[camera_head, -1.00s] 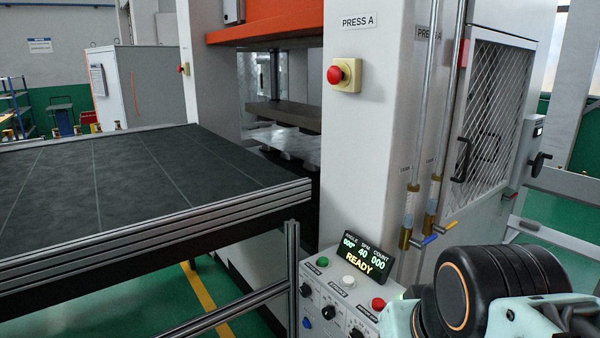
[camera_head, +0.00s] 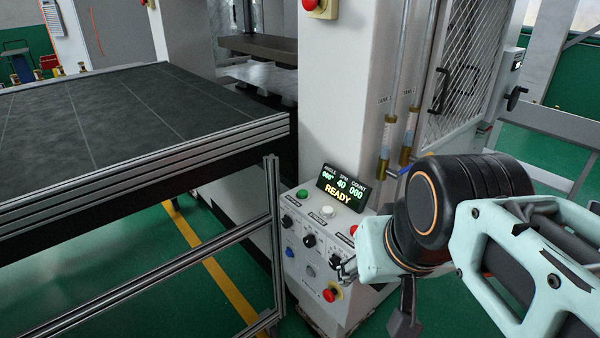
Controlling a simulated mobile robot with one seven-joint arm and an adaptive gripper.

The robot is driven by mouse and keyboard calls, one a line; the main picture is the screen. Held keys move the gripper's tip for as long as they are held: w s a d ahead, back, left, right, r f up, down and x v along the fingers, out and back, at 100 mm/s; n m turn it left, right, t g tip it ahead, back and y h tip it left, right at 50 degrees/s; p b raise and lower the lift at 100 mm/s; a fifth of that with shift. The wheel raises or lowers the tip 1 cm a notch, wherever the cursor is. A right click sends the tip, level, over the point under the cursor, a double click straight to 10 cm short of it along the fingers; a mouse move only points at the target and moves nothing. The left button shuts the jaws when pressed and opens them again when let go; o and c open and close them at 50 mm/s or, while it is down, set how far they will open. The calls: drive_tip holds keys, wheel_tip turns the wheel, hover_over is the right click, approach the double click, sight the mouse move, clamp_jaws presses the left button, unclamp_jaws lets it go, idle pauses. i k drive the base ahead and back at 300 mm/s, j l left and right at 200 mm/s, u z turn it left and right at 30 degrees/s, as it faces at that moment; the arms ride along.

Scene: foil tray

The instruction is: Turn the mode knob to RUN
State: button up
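The control panel (camera_head: 322,232) stands below a small display (camera_head: 342,188) reading READY. Three black knobs sit in a row on it: a left knob (camera_head: 287,220), a middle knob (camera_head: 309,240) and a right knob (camera_head: 335,260). Their labels are too small to read, so I cannot tell which is the mode knob or where it points. My gripper (camera_head: 347,270) is at the panel's right side, its thin grey fingers close to the right knob and partly overlapping it in view. I cannot tell whether they touch it or how wide they are apart.
The panel also carries green (camera_head: 302,193), white (camera_head: 327,211) and blue (camera_head: 290,252) buttons, and a red mushroom button (camera_head: 333,293) just below my gripper. The dark table (camera_head: 110,112) with its metal frame stands left. The press column (camera_head: 345,100) rises behind.

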sight(286, 221)
drive_tip(key=i+l+u, duration=0.2)
drive_tip(key=i+u, duration=0.2)
drive_tip(key=i+l+u, duration=0.25)
drive_tip(key=u, duration=0.2)
drive_tip(key=j+z, duration=0.25)
drive_tip(key=l, duration=0.1)
